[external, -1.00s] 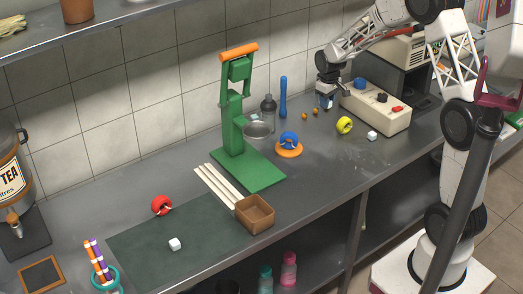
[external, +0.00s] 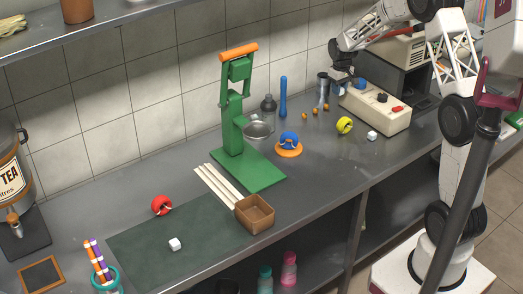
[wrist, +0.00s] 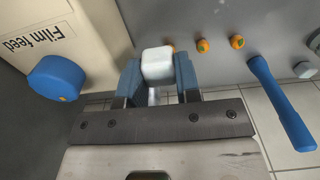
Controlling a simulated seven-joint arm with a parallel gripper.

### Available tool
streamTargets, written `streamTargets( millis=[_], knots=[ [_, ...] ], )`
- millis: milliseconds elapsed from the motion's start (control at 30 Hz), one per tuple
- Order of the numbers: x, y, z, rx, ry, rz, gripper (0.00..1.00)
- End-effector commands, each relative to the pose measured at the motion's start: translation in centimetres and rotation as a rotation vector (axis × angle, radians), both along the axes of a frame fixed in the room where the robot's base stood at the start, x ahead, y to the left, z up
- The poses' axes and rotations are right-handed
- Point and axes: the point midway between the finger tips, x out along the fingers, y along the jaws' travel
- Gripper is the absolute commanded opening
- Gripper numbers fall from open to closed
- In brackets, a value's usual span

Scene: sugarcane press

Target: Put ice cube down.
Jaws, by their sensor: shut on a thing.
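My gripper (wrist: 157,82) is shut on a white ice cube (wrist: 157,64), which sits between its blue fingertips in the wrist view. In the external view my gripper (external: 343,84) is at the back of the counter, just left of the beige machine; the held cube is too small to make out there. A metal cup (external: 322,84) stands just left of it, by the tiled wall. A second white cube (external: 175,244) lies on the dark green mat. A third (external: 372,136) lies in front of the beige machine.
The beige machine (external: 378,107) has a blue knob (wrist: 56,79) close to my gripper. Small orange fruits (external: 315,112) and a blue rod (external: 283,97) are left of it. The green press (external: 238,150) and a metal bowl (external: 258,132) stand mid-counter. The front right counter is mostly clear.

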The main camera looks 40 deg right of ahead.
Motion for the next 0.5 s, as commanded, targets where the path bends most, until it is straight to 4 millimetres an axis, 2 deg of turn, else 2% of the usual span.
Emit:
streamTargets(
  millis=[267, 500],
  knots=[
    [0.0, 0.0, -0.6, 0.000, 0.001, 0.000, 0.09],
    [0.0, 0.0, -3.5, 0.000, 0.002, 0.000, 0.09]
  ],
)
